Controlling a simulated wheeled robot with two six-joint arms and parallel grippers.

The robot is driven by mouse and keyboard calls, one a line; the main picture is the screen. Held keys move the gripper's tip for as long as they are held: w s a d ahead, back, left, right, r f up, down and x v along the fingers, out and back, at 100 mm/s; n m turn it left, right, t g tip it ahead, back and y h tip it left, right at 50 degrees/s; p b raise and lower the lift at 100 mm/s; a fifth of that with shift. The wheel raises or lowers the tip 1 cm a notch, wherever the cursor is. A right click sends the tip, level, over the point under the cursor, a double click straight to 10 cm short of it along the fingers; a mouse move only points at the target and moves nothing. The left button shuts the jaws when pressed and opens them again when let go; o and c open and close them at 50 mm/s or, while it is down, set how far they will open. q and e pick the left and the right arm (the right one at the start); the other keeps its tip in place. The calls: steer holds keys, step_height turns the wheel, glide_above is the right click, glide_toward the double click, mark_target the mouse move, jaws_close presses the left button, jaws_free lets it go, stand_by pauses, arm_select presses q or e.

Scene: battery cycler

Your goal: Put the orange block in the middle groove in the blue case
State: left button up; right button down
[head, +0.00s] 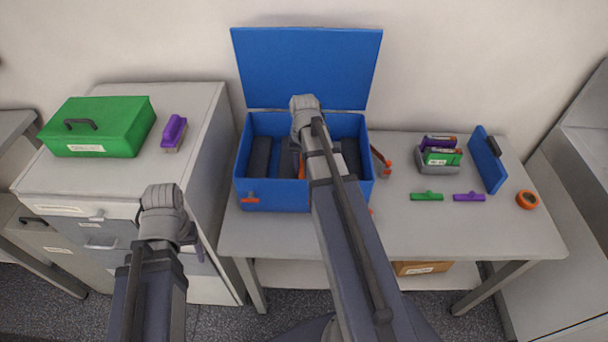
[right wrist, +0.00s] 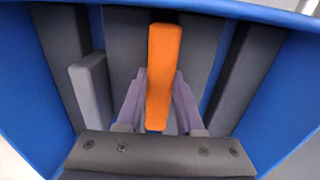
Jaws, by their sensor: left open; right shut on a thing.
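The blue case (head: 243,183) stands open on the table, its lid (head: 308,68) raised against the wall. Dark upright dividers (right wrist: 70,50) line its inside with grooves between them. My right gripper (right wrist: 160,105) is inside the case, shut on the orange block (right wrist: 164,65), which stands upright between the fingers near the middle. A sliver of the block shows in the head view (head: 302,167); my right arm hides the rest. I cannot tell how deep the block sits in a groove. My left gripper (head: 197,243) is open and empty, low in front of the cabinet.
In the right wrist view a grey block (right wrist: 90,88) stands left of the orange one. A green toolbox (head: 120,125) and a purple brush-like item (head: 174,131) lie on the cabinet. A grey holder (head: 437,165), blue panel (head: 487,160) and orange ring (head: 527,199) occupy the table's right.

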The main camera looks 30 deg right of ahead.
arm_select(q)
steer(key=shift+f+b, duration=0.5)
steer(key=shift+f, duration=0.55)
arm_select(e)
steer(key=shift+f, duration=1.05)
arm_select(q)
steer(key=shift+f, duration=0.15)
arm_select(e)
steer(key=shift+f, duration=0.1)
steer(key=shift+f+b, duration=0.15)
steer(key=shift+b, duration=0.15)
steer(key=c, duration=0.5)
jaws_free()
steer(key=shift+c, duration=0.2)
step_height(320, 180, up, 13)
steer(key=p, duration=1.2)
steer(key=shift+f+p, duration=0.15)
steer(key=shift+p, duration=0.2)
arm_select(q)
step_height(320, 180, up, 12)
arm_select(e)
steer(key=shift+f, duration=0.1)
